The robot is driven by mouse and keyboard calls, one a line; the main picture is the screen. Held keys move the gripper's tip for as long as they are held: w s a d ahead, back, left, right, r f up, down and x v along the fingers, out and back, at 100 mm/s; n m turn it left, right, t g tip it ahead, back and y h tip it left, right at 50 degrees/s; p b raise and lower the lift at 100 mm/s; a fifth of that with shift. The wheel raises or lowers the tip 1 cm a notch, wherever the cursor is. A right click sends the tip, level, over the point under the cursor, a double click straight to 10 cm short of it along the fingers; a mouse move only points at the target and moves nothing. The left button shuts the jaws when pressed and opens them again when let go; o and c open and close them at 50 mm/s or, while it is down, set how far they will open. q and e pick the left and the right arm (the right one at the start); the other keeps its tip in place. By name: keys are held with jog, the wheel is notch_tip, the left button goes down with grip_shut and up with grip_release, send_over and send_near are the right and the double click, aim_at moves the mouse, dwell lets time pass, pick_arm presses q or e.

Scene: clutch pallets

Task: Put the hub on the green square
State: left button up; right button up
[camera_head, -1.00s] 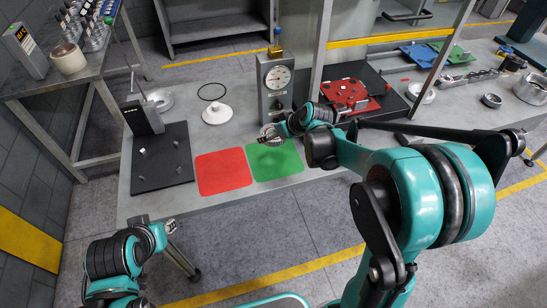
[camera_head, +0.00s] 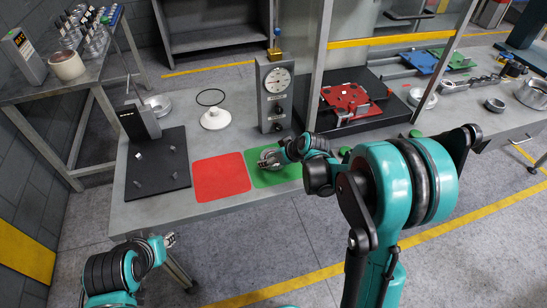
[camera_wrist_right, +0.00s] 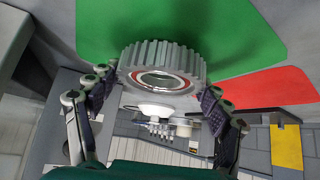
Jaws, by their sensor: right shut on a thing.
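The hub (camera_wrist_right: 165,66) is a grey toothed ring with a red inner band, seen large in the right wrist view. My right gripper (camera_wrist_right: 158,100) is shut on it, with a finger on each side. In the head view my right gripper (camera_head: 272,158) and the hub are over the left part of the green square (camera_head: 287,177). The green square also shows behind the hub in the wrist view (camera_wrist_right: 240,35). I cannot tell whether the hub touches the square. My left gripper (camera_head: 169,240) is off the table's front edge, away from the hub; its jaws are too small to read.
A red square (camera_head: 221,178) lies left of the green one. A black board with pegs (camera_head: 155,175) is farther left. A dial gauge stand (camera_head: 274,95) rises behind the green square. A white disc part (camera_head: 215,118) and a red plate in a black tray (camera_head: 349,98) stand nearby.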

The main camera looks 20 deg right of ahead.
jog(key=o, duration=1.4)
jog(key=shift+f, duration=0.15)
jog(key=shift+c, duration=0.2)
jog(key=o, duration=0.4)
